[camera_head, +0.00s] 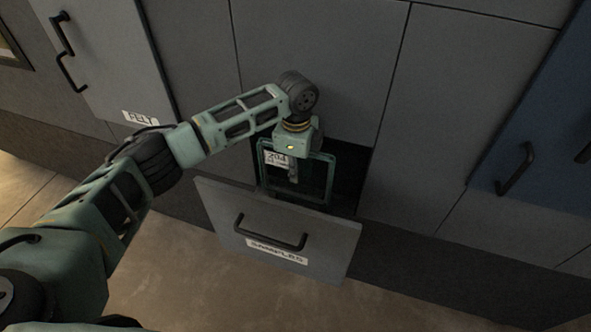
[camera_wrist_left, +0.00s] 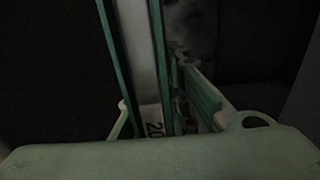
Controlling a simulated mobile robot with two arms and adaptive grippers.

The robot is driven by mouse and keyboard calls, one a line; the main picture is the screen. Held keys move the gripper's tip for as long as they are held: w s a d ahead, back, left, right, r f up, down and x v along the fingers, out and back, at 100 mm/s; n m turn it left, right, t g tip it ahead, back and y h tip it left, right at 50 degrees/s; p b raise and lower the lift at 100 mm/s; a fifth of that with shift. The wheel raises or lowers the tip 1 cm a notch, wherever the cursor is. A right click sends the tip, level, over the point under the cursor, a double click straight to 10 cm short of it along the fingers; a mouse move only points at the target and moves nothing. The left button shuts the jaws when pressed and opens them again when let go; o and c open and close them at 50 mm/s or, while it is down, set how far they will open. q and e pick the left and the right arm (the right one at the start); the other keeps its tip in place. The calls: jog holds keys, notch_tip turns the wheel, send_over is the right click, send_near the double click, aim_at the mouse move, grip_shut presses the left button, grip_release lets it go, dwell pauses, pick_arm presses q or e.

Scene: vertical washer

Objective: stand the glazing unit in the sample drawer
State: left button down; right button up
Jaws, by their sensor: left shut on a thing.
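The glazing unit (camera_head: 325,180) is a square pane with a greenish rim and a white label on its upper left. It stands upright in the open sample drawer (camera_head: 280,233), whose front is labelled "SAMPLES"; the drawer front and the dark inside hide its lower edge. My left gripper (camera_head: 293,172) is over the drawer and shut on the glazing unit. In the left wrist view, the glazing unit (camera_wrist_left: 143,60) shows edge-on between the fingers. Whether it touches the drawer bottom cannot be seen. My right gripper is not in view.
Grey cabinet fronts (camera_head: 310,55) rise behind the drawer. A blue panel (camera_head: 540,130) with a black handle is at the right. A labelled grey door (camera_head: 110,60) is at the upper left. The tan floor (camera_head: 180,280) in front is clear.

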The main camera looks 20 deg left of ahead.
aim_at(296, 194)
pick_arm(q)
jog(key=shift+f+b, duration=0.95)
jog(key=shift+f, duration=1.75)
jog(key=shift+a+f+b, duration=0.1)
jog(key=shift+f+b, duration=0.25)
jog(key=shift+f, duration=0.4)
jog(key=shift+f+b, duration=0.85)
jog(key=shift+f, duration=0.95)
jog(key=shift+f+b, duration=0.7)
jog(key=shift+f, duration=0.65)
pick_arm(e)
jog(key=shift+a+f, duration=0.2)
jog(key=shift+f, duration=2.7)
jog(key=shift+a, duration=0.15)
